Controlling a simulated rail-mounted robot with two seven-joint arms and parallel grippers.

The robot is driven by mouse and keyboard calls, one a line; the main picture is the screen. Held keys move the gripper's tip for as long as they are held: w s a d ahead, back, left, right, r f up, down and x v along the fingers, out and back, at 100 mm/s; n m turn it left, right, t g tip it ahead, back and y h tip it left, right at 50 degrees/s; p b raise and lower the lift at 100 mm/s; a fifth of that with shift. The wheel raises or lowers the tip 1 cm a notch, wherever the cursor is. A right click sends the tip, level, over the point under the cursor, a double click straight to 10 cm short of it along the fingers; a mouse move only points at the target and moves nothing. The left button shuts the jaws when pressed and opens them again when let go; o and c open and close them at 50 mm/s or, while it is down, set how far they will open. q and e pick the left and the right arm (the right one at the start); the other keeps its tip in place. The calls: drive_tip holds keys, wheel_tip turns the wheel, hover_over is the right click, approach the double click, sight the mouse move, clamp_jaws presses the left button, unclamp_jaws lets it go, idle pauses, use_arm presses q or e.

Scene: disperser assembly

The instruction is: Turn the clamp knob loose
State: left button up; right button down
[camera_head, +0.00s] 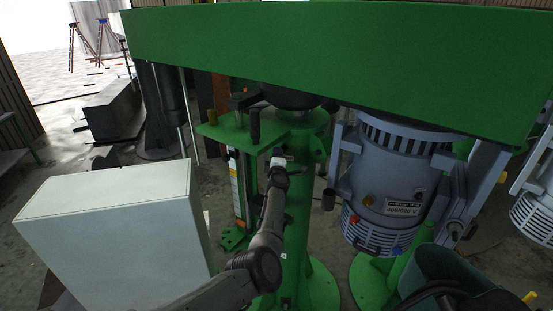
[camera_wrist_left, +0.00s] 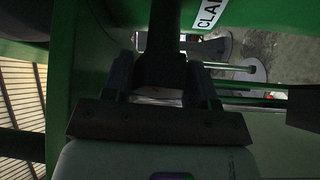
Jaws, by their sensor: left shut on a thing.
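The dark clamp knob (camera_wrist_left: 165,45) stands between the two fingers of my left gripper (camera_wrist_left: 162,78) in the left wrist view. The fingers are shut on its lower, block-like part. A white label (camera_wrist_left: 208,13) with the letters "CLA" sits beside it on the green frame. In the head view, my left gripper (camera_head: 279,159) is at the green column, just under the green bracket. The knob's grip point is hard to make out there. A black upright handle (camera_head: 254,126) shows just above and left of the gripper.
A large green beam (camera_head: 340,65) spans above my left arm. The green column (camera_head: 299,215) stands close beside the arm. A grey-blue motor (camera_head: 390,185) hangs to the right.

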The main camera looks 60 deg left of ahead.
use_arm(q)
drive_tip(key=o, duration=0.9)
drive_tip(key=shift+s+d, duration=0.2)
drive_tip(key=shift+d, duration=0.4)
drive_tip(key=v, duration=1.2)
drive_tip(key=shift+s+d, duration=0.2)
drive_tip(key=shift+s, duration=0.05)
